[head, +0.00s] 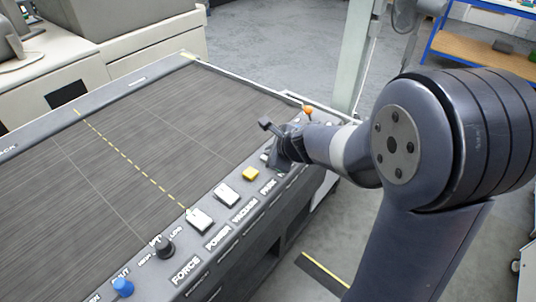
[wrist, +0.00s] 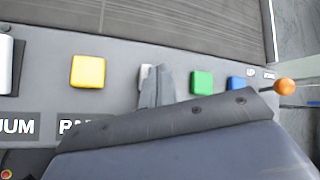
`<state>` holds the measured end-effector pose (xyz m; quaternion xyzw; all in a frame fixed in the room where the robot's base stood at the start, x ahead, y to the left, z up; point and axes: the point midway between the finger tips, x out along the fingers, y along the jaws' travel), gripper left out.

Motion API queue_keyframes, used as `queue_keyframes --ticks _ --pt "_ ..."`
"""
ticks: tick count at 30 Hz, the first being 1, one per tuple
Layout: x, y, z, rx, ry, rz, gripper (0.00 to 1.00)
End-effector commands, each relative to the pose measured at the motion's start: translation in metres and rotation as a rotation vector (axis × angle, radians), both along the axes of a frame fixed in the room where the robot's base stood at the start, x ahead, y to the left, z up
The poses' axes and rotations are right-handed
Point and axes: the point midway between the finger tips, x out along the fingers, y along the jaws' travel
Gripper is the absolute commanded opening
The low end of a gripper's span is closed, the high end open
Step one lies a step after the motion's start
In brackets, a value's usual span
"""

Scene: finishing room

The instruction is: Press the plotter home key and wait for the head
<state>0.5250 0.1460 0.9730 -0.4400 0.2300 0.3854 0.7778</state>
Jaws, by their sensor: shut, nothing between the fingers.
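The plotter (head: 130,125) has a wide dark bed and a sloped control panel along its near edge. My gripper (head: 275,160) is shut and empty, low over the panel beyond the yellow key (head: 250,174). In the wrist view its fingertips (wrist: 157,85) lie over a pale key (wrist: 146,74), mostly hidden behind them; I cannot tell whether they touch it. The yellow key (wrist: 88,71) is to the left, a green key (wrist: 201,83) and a blue key (wrist: 236,83) to the right. No label reading home is visible; my gripper hides part of the label row. I cannot make out a plotter head.
White rocker switches (head: 200,219) sit above the POWER and VACUUM labels. A black knob (head: 163,247) and a blue button (head: 122,287) are nearer. An orange ball-topped lever (wrist: 285,86) stands at the panel's far end. The visible bed is bare.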

Motion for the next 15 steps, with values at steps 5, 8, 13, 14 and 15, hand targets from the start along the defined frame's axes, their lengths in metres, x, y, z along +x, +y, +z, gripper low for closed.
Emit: queue_keyframes --ticks 5,8,13,14,15 --pt "-0.0002 0.0 0.0131 0.0 0.001 0.001 0.0" --pt "-0.0002 0.0 0.0146 -0.001 0.0 0.001 0.0" --pt "-0.0001 0.0 0.0136 0.0 0.0 0.0 0.0" --pt "0.0 0.0 0.0136 0.0 0.0 0.0 0.0" --pt "0.0 0.0 0.0136 0.0 0.0 0.0 0.0"
